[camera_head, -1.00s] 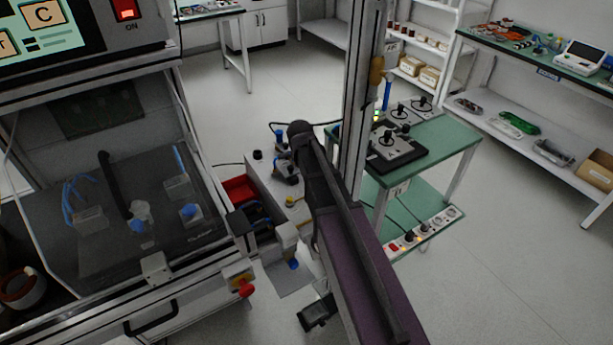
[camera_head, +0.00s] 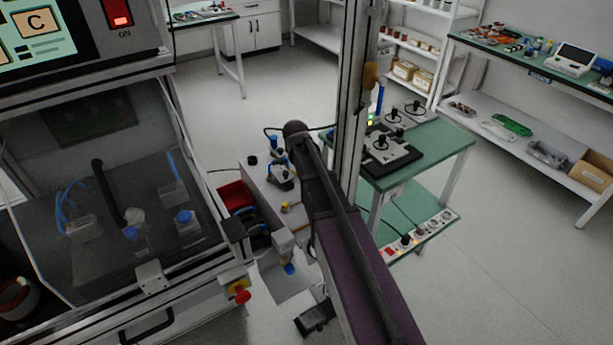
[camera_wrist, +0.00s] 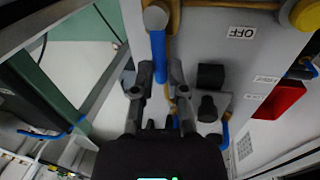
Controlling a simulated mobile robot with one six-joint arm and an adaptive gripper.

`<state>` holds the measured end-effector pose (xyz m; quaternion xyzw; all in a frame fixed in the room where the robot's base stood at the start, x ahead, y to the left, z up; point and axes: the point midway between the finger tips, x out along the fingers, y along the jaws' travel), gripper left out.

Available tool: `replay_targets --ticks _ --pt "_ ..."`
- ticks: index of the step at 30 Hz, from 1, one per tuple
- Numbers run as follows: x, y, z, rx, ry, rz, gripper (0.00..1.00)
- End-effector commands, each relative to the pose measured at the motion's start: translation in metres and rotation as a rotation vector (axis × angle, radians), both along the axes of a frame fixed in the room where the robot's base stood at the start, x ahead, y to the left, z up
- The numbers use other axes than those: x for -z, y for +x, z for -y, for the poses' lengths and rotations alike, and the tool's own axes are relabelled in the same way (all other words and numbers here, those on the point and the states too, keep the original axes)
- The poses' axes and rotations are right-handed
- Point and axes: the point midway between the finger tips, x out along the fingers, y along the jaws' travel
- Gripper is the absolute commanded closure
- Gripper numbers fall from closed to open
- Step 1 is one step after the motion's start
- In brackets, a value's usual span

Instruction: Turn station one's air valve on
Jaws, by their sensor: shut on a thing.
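The air valve has a blue lever (camera_wrist: 158,58) hanging from a grey pivot (camera_wrist: 155,17) on a brass pipe (camera_wrist: 220,4) in the wrist view. My gripper (camera_wrist: 159,76) has a finger on each side of the lever's lower part and is shut on it. A white OFF label (camera_wrist: 241,32) sits to the right of the lever.
In the wrist view, black fittings (camera_wrist: 210,77), a red box (camera_wrist: 280,99) and a brass knob (camera_wrist: 308,14) lie to the right. A glazed cabinet (camera_head: 110,200) stands left.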

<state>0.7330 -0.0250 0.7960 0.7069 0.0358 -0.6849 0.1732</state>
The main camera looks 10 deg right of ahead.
Motion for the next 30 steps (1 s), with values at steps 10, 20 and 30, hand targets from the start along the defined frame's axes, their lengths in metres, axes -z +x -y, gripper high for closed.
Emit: replay_targets --ticks 10,20,30 --pt "0.0006 -0.0016 0.0005 0.001 -0.001 -0.003 0.48" --pt "0.0002 -0.0008 0.0000 -0.004 -0.001 -0.002 0.48" --pt "0.0001 -0.0030 -0.0040 -0.098 0.000 0.000 0.48"
